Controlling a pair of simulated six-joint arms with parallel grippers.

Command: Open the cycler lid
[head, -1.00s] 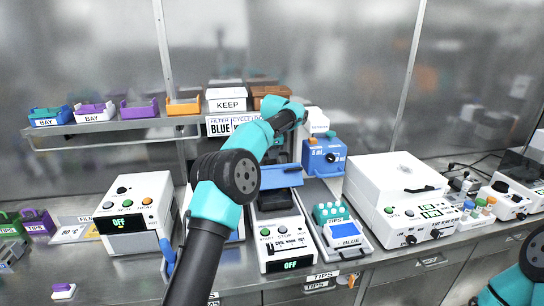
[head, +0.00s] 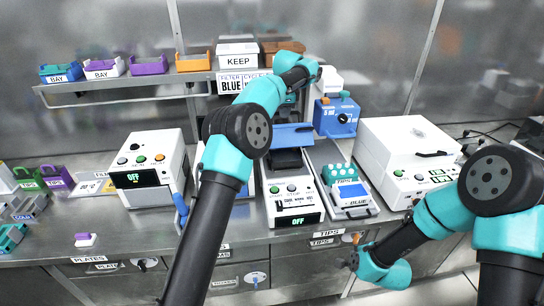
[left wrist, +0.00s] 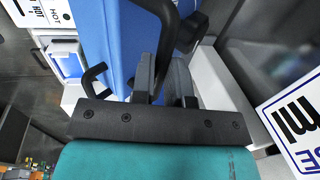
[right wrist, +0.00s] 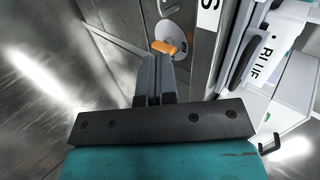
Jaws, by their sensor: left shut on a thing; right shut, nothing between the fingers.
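The cycler (head: 293,196) is a white machine with a green "OFF" display in the middle of the bench. Its blue lid (head: 292,136) stands raised at the back, with the dark well (head: 287,159) showing in front of it. In the left wrist view the blue lid (left wrist: 112,45) fills the upper middle, with black handle bars on it. My left gripper (left wrist: 163,78) is shut on a dark lid handle; the exact contact is partly hidden. In the head view its fingers are hidden behind the forearm and wrist. My right gripper (head: 352,258) is shut and empty, low at the bench front.
A blue-topped tip tray (head: 350,190) and a large white machine (head: 408,155) stand right of the cycler. A white heater box (head: 148,170) is left. A shelf with bins and a KEEP box (head: 237,54) is behind. An orange drawer knob (right wrist: 165,46) is near my right gripper.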

